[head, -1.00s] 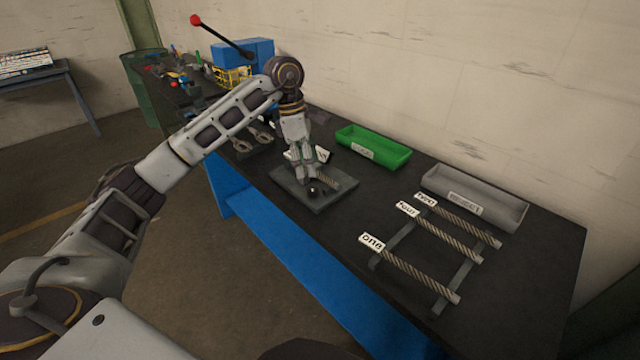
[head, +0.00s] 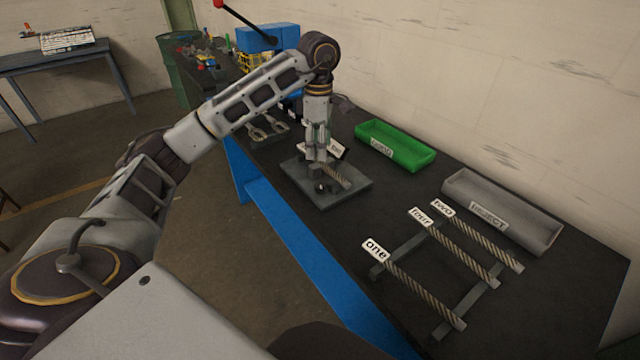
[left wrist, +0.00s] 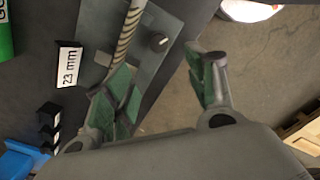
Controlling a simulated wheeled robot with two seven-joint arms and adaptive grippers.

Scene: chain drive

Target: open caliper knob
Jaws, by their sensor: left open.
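My left gripper (head: 318,158) is above the grey plate (head: 350,194) on the bench, its fingers pointing down. In the left wrist view the gripper (left wrist: 162,78) is open, with green pads apart and nothing between them. A small dark round knob (head: 321,187) stands on the plate just below the fingers. The knob also shows in the left wrist view (left wrist: 158,42), beyond the fingertips and apart from them. A rope-like rod (head: 341,177) lies on the plate beside it; it also shows in the wrist view (left wrist: 127,30). My right gripper is not in view.
A "23 mm" label (left wrist: 68,66) stands beside the plate. Rods labelled one (head: 412,290), four (head: 467,260) and two (head: 490,245) lie on a rack. A green tray (head: 408,158) and grey reject tray (head: 535,233) stand along the wall.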

